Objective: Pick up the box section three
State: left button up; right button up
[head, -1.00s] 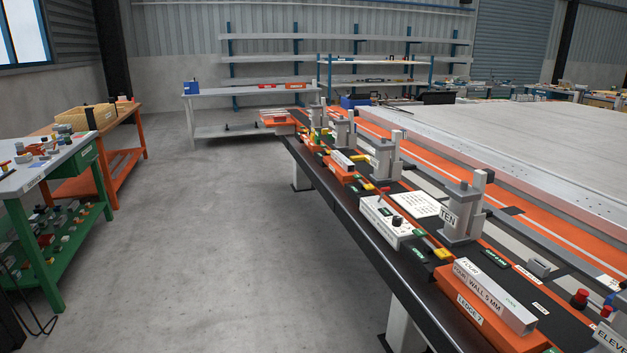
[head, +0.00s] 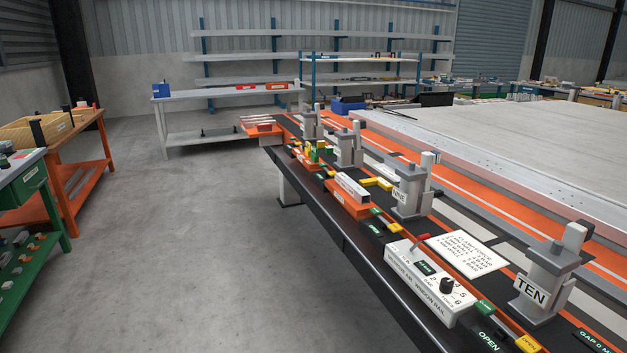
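A grey box section (head: 351,187) lies on an orange block (head: 350,204) on the dark bench rail, near the middle of the head view. Its label is too small to read, so I cannot tell whether it is number three. Farther along, pale bars (head: 262,121) lie on another orange block (head: 263,130) at the far end of the rail; their markings cannot be read either. Neither of my grippers is in view.
A white control box with a dial (head: 431,280) sits on the rail nearer to me. Clamp posts marked TEN (head: 540,285) and NINE (head: 408,192) stand along it. A white sheet (head: 467,254) lies between them. Open grey floor (head: 190,240) runs along the left.

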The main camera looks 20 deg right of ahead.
aim_at(362, 196)
jog(key=i, duration=1.4)
jog(key=i+j+z, duration=0.1)
jog(key=i+z, duration=0.25)
jog(key=i, duration=0.2)
jog(key=i+j+z, duration=0.25)
jog(key=i+z, duration=0.15)
jog(key=i, duration=0.15)
